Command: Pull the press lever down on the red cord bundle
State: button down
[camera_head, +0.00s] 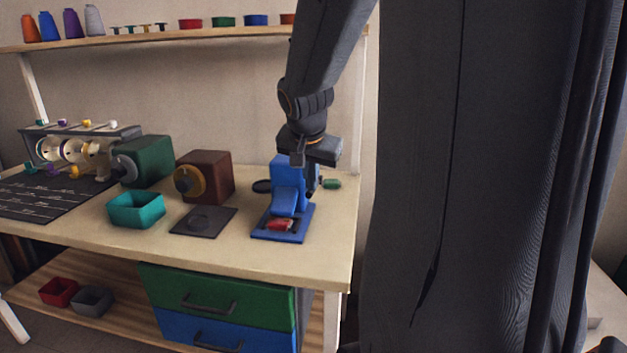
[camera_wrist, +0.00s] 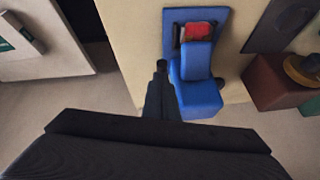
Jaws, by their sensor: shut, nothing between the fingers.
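The blue press (camera_head: 282,170) stands near the right end of the workbench. Its blue lever or arm (camera_head: 285,201) slopes down towards the front, over the base. The red cord bundle (camera_head: 280,225) lies on the press base, partly under a dark frame; it also shows in the wrist view (camera_wrist: 200,32). In the wrist view the lever (camera_wrist: 194,62) reaches from the press body towards the bundle. My gripper (camera_wrist: 161,66) is shut and empty, beside the press on its right side in the head view. Whether the fingers touch the press I cannot tell.
A small green item (camera_head: 332,184) lies right of the press, and a dark disc (camera_head: 261,186) left of it. A dark plate (camera_head: 203,221), a brown box (camera_head: 209,175) and a teal bin (camera_head: 136,210) stand further left. A shelf (camera_head: 230,35) runs above.

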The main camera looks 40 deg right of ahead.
jog(key=shift+s+a+f, duration=0.25)
jog(key=shift+f, duration=0.3)
jog(key=shift+s+a+f, duration=0.2)
jog(key=shift+s+f, duration=0.05)
jog(key=shift+f, duration=0.25)
jog(key=shift+w+d+r+p, duration=0.1)
jog(key=shift+d+r+p, duration=0.05)
jog(key=shift+r+p, duration=0.4)
jog(key=s+a+f+p+v, duration=0.1)
jog(key=v, duration=1)
jog(key=shift+s+a, duration=0.25)
jog(key=shift+s, duration=0.25)
jog(key=s+a+f+n+g+y+p, duration=0.1)
jog(key=s+a+f+n+g+y, duration=0.1)
jog(key=s+a+f+n, duration=0.2)
jog(key=s+a+f+n+g+y+p, duration=0.1)
jog(key=s+a+f+n+g+y, duration=0.1)
jog(key=s+a+f+n, duration=0.2)
jog(key=a+f+n, duration=0.3)
jog(key=a+f, duration=0.5)
jog(key=a, duration=0.2)
jog(key=shift+s+a+f+n+p, duration=0.2)
jog(key=shift+s+n+p, duration=0.1)
jog(key=shift+n+p, duration=0.1)
